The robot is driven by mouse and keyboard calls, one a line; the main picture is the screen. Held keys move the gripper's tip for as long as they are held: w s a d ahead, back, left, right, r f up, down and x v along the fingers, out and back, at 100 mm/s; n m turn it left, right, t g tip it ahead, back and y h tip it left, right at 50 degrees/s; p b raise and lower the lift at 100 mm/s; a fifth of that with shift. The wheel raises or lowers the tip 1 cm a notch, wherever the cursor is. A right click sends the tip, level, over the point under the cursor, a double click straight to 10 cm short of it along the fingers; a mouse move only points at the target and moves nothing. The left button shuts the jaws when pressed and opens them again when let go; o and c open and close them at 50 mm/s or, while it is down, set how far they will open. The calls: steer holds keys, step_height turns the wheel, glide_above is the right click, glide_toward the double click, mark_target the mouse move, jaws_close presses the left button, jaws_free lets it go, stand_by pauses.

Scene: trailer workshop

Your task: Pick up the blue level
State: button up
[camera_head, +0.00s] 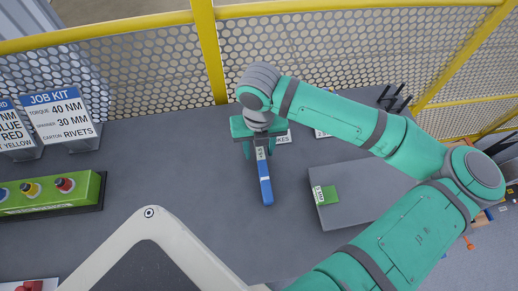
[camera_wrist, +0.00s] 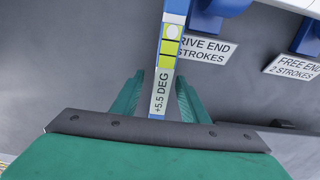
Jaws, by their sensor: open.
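The blue level (camera_head: 265,186) is a slim bar lying on the grey bench, with a pale labelled face. In the wrist view the level (camera_wrist: 168,62) shows a yellow-green vial, a white round spot and the label "+5.5 DEG". My gripper (camera_head: 255,150) is over the level's far end in the head view. In the wrist view my gripper's two teal fingers (camera_wrist: 157,98) stand apart on either side of the level, with a gap on both sides.
Signs "DRIVE END STROKES" (camera_wrist: 205,48) and "FREE END 2 STROKES" (camera_wrist: 294,66) stand close by, with blue parts behind them. A green tray (camera_head: 50,194) and a job kit sign (camera_head: 60,116) are left. Yellow-framed mesh (camera_head: 150,70) bounds the back.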

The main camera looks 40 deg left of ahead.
steer(key=shift+f, duration=0.1)
steer(key=shift+c, duration=0.3)
jaws_close()
steer(key=shift+w+r, duration=0.15)
steer(key=shift+r, duration=0.35)
step_height(320, 180, up, 2)
steer(key=s+d+r, duration=0.2)
steer(key=d+r, duration=0.8)
steer(key=d, duration=0.4)
steer(key=shift+s, duration=0.25)
